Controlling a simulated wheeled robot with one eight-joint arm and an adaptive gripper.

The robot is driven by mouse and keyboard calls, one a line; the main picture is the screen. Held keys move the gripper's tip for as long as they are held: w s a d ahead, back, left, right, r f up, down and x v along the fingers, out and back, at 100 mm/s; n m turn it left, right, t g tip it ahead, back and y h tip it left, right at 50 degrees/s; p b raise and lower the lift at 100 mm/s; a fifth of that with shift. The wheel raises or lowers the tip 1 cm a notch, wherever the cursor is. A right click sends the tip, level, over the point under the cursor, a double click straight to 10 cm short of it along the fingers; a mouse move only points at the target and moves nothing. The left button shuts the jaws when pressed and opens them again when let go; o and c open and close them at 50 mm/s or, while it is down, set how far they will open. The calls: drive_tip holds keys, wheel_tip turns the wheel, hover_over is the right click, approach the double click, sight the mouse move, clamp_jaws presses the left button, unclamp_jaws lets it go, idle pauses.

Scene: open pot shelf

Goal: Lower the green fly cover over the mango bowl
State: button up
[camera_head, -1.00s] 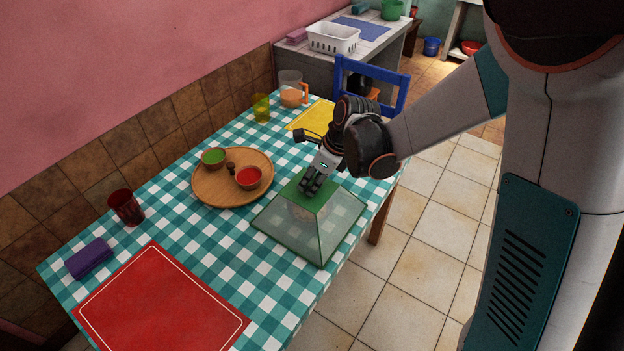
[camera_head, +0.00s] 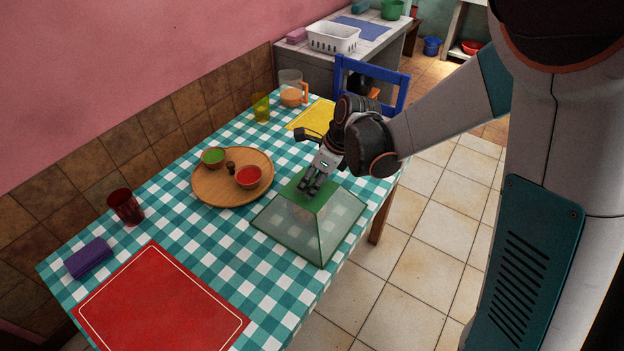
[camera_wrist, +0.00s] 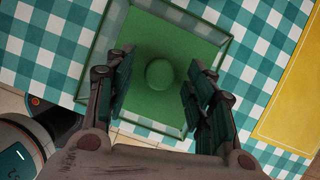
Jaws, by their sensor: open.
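The green fly cover (camera_head: 330,223), a see-through pyramid with a flat green top, stands upright on the checked tablecloth near the table's right edge. In the wrist view its green top (camera_wrist: 150,28) carries a round green knob (camera_wrist: 160,74). My gripper (camera_head: 311,185) is at the top of the cover. Its fingers are open, one on each side of the knob, with gaps between.
A round wooden tray (camera_head: 208,196) with a green-filled bowl (camera_head: 214,157) and a red-filled bowl (camera_head: 248,176) lies left of the cover. A yellow mat (camera_head: 312,115) lies behind, a red mat (camera_head: 160,305) in front. A dark red cup (camera_head: 126,206) and purple block (camera_head: 89,257) stand left.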

drive_tip(key=v, duration=1.1)
drive_tip(key=shift+s+r, duration=0.15)
drive_tip(key=shift+r, duration=0.15)
drive_tip(key=shift+d, duration=0.15)
drive_tip(key=s+d+r+n+t+h, duration=0.2)
drive_tip(key=s+d+n, duration=0.4)
drive_tip(key=s+n, duration=0.3)
drive_tip(key=s+d+r+n+t+h, duration=0.2)
drive_tip(key=s+d+n, duration=0.4)
drive_tip(key=n, duration=0.8)
drive_tip(key=s+r+t, duration=0.1)
drive_tip(key=s, duration=0.2)
drive_tip(key=shift+s+r, duration=0.15)
drive_tip(key=shift+r, duration=0.2)
drive_tip(key=shift+c, duration=0.6)
